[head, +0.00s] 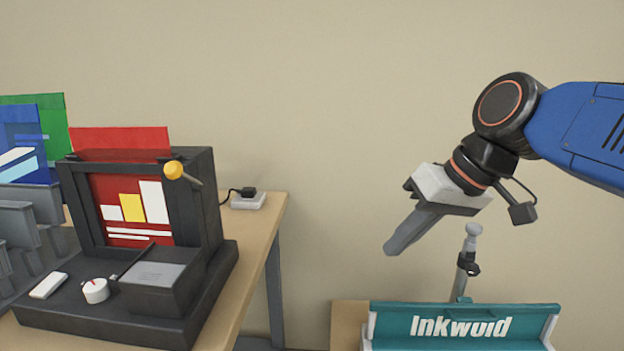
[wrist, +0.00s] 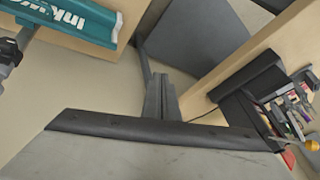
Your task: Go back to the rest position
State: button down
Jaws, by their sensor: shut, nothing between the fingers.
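My gripper (head: 400,238) hangs in the air at the right of the head view, in front of the bare wall. It points down and to the left, and its fingers are together with nothing between them. In the wrist view the closed gripper (wrist: 160,88) shows in the middle. It is apart from the table, the laminator and the teal Inkwoid piece.
A dark laminator (head: 130,285) with a red sheet (head: 122,140) stands on the wooden table (head: 262,240) at left. Colored sheets (head: 35,130) stand beside it. A teal Inkwoid piece (head: 395,322) and a grey post (head: 470,248) are below my gripper. Open air lies between.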

jog(key=s+d+f+m+h, duration=0.2)
jog(key=s+d+f, duration=0.2)
jog(key=d+f, duration=0.3)
jog(key=s+d+f+m+t+h, duration=0.1)
jog(key=s+d+f+m+h, duration=0.1)
jog(key=d+f, duration=0.5)
notch_tip(320, 180, down, 6)
jog(key=shift+s+d+f+h, duration=0.1)
jog(key=shift+s+d+h, duration=0.1)
jog(key=shift+s+h, duration=0.7)
